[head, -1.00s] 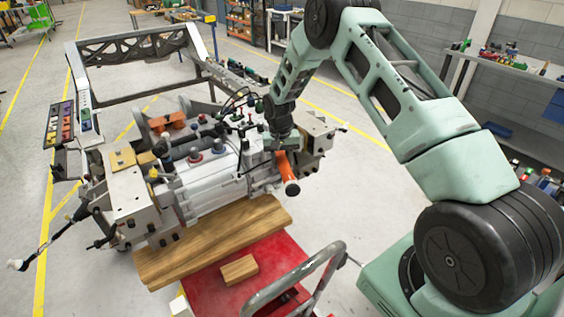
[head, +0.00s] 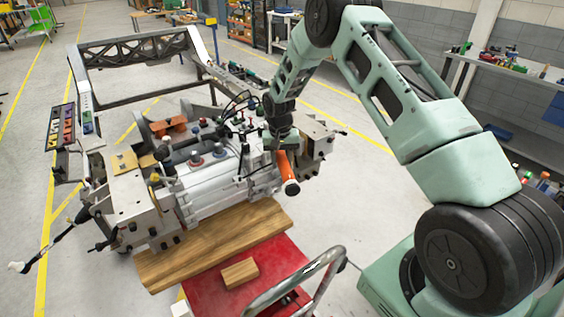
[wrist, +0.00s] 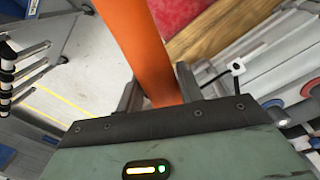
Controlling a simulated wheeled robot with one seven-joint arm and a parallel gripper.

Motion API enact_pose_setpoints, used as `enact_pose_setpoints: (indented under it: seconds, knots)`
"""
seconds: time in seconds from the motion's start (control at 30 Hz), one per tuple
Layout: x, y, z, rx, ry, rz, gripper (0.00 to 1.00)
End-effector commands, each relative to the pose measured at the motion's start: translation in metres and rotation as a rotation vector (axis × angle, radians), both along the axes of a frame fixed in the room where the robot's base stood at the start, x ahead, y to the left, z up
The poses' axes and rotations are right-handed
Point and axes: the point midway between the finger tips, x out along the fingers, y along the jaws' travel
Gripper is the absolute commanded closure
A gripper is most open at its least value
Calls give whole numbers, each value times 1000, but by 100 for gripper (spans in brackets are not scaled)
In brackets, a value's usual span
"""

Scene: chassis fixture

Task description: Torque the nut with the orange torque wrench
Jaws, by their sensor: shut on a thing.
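The orange torque wrench (head: 286,168) is at the right side of the chassis fixture (head: 205,190), its dark end pointing down toward the front. My gripper (head: 281,145) is shut on the wrench. In the wrist view the orange handle (wrist: 147,50) runs between the two dark fingers of my gripper (wrist: 157,92). The nut is not visible; whether the wrench's head sits on it cannot be told.
A wooden board (head: 215,245) lies in front of the fixture, by a red cart (head: 275,262) with a small wood block (head: 240,273) and a grey tube handle (head: 300,283). A shelf (head: 530,80) stands at the right.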

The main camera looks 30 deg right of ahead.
Motion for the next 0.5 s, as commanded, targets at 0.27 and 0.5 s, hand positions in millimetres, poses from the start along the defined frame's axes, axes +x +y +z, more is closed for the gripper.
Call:
enact_pose_setpoints:
  seconds: [0.27, 0.5]
  knots:
    - [1, 0, 18, 0, -4, 0, 100]
    - [1, 0, 29, 0, -4, 0, 100]
